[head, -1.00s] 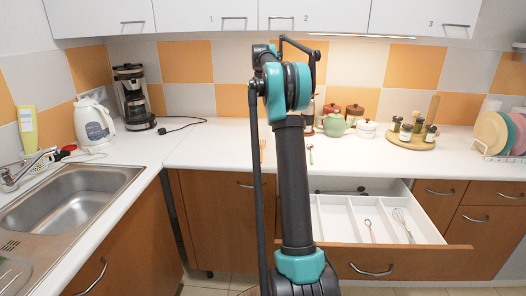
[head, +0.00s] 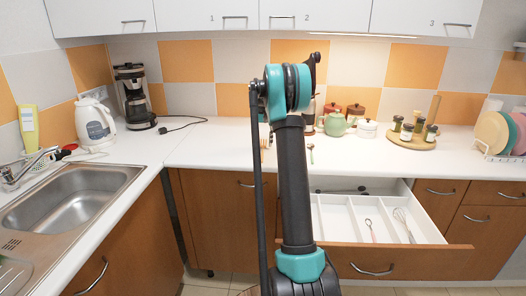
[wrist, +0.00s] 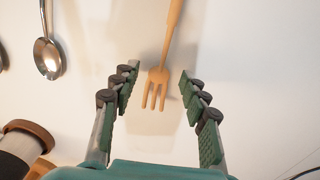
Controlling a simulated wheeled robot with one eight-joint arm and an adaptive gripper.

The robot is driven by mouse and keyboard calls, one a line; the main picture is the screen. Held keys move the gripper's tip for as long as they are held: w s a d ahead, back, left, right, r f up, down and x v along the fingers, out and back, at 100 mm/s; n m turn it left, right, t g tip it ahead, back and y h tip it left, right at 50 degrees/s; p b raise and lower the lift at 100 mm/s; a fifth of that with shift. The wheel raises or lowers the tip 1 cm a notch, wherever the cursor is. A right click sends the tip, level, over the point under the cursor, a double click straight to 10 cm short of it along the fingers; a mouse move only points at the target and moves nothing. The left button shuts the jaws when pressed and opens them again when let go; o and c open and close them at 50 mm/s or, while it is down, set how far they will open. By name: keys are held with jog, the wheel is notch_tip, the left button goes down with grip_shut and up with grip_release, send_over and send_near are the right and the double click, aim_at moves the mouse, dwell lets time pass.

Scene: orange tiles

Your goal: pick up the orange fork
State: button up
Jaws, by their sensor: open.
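The orange fork (wrist: 164,72) lies on the white counter in the wrist view, tines toward me and handle running up out of the picture. My gripper (wrist: 158,76) is open, with one green-padded finger on each side of the tines. No contact between fingers and fork shows. In the head view a small part of the fork (head: 265,143) shows left of my arm. There my gripper is hidden behind my arm.
A metal spoon (wrist: 47,56) lies left of the fork in the wrist view. A dark jar-like object (wrist: 24,143) is at the lower left. An open drawer (head: 440,237) with utensils juts out below the counter. A teapot (head: 335,125) and canisters stand at the back.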

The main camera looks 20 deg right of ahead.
jog(key=shift+f, duration=0.45)
grip_shut()
